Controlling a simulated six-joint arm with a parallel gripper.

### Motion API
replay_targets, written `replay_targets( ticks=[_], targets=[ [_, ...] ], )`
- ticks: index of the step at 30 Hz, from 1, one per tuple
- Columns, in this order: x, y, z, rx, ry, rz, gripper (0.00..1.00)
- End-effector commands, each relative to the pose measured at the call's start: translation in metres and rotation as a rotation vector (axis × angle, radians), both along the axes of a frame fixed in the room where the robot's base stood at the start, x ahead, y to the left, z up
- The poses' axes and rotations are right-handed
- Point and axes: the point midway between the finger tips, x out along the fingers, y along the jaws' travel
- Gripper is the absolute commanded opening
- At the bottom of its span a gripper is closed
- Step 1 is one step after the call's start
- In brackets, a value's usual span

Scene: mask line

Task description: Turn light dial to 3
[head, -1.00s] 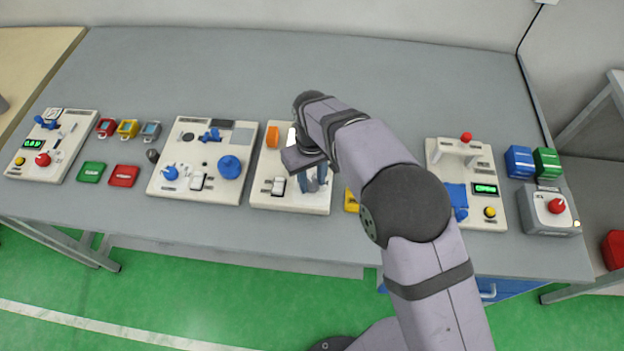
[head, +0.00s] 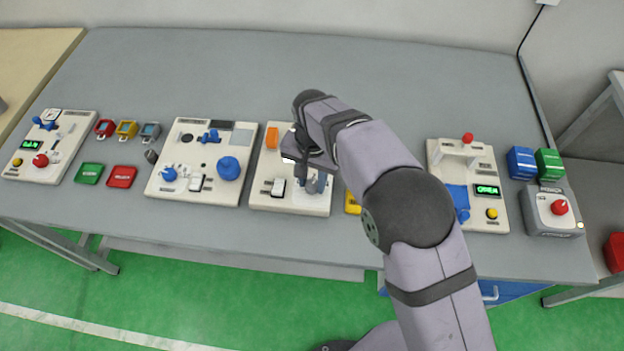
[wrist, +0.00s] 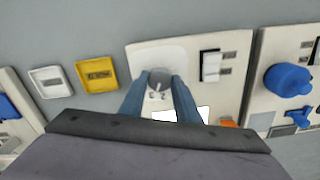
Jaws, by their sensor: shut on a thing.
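The light panel (head: 262,198) is a cream board at the middle of the table, and it also shows in the wrist view (wrist: 233,73). Its grey dial (wrist: 158,82) sits on a pale plate. My gripper (wrist: 159,84) points down at the dial, with one blue finger on each side, and is shut on it. In the head view my gripper (head: 314,184) is over the right half of the panel, and the wrist hides much of the dial. Marks beside the dial are too small to read.
On the same panel are a rocker switch (head: 278,187) and an orange block (head: 272,138). A panel with a blue knob (head: 229,168) stands to the left. A panel with a green display (head: 487,190) stands to the right. The rear of the table (head: 220,70) is clear.

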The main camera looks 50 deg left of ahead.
Motion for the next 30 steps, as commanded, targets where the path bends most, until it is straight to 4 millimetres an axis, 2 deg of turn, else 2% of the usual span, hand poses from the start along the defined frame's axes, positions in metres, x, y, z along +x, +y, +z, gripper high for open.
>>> replay_targets(
  ticks=[9, 23, 24, 25, 30],
  targets=[
    [0.0006, 0.0009, 0.0013, 0.003, -0.002, -0.1, 0.07],
    [0.0007, 0.0011, 0.0016, 0.004, -0.001, -0.111, 0.07],
    [0.0008, 0.0011, 0.0016, 0.004, -0.001, -0.111, 0.39],
    [0.0007, 0.0011, 0.0016, 0.004, -0.001, -0.111, 0.46],
    [0.0005, 0.0006, 0.0009, 0.003, -0.001, -0.111, 0.48]
  ],
)
